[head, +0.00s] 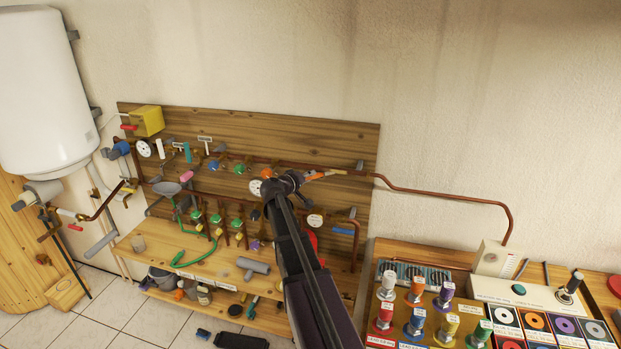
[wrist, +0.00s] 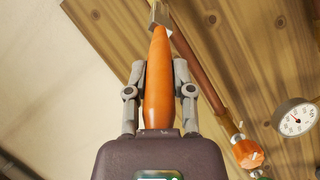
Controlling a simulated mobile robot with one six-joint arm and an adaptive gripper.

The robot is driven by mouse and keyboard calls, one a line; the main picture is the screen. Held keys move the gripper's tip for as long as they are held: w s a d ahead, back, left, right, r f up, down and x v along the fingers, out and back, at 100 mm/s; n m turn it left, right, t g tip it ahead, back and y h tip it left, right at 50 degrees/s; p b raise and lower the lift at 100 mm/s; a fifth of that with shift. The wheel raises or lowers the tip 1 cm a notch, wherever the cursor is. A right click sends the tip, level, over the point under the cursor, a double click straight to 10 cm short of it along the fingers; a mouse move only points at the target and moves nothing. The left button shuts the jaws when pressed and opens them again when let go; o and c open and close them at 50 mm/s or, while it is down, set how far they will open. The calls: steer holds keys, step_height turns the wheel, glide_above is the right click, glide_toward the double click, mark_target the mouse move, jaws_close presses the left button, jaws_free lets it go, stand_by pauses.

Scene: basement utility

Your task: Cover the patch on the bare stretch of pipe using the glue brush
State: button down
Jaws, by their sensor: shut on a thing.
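My gripper (wrist: 158,67) is shut on the orange handle of the glue brush (wrist: 158,95). In the wrist view the handle stands between the two fingers, with a metal ferrule at its top; the bristles are cut off by the frame edge. In the head view my gripper (head: 295,178) is in front of the board's upper right, and the brush (head: 316,176) points right along the copper pipe (head: 430,190). In the wrist view the pipe (wrist: 196,65) runs behind the brush. I cannot tell whether the bristles touch it. I cannot make out the patch.
The wooden board (head: 280,130) carries several valves and gauges; one gauge (wrist: 295,117) and an orange fitting (wrist: 248,153) are close to my gripper in the wrist view. A bench (head: 170,248) is below. A rack of coloured knobs (head: 420,318) stands right. The wall above is clear.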

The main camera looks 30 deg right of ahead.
steer(key=shift+s+d, duration=0.1)
steer(key=shift+s, duration=0.05)
steer(key=shift+s+d, duration=0.7)
steer(key=shift+s, duration=0.05)
steer(key=shift+w, duration=0.1)
stand_by(0.3)
steer(key=shift+w+a, duration=0.8)
steer(key=shift+s+d, duration=0.1)
steer(key=shift+s+d, duration=0.35)
steer(key=shift+w, duration=0.1)
stand_by(0.4)
steer(key=shift+w+a+r, duration=0.1)
steer(key=shift+w+a, duration=0.9)
steer(key=shift+w, duration=0.2)
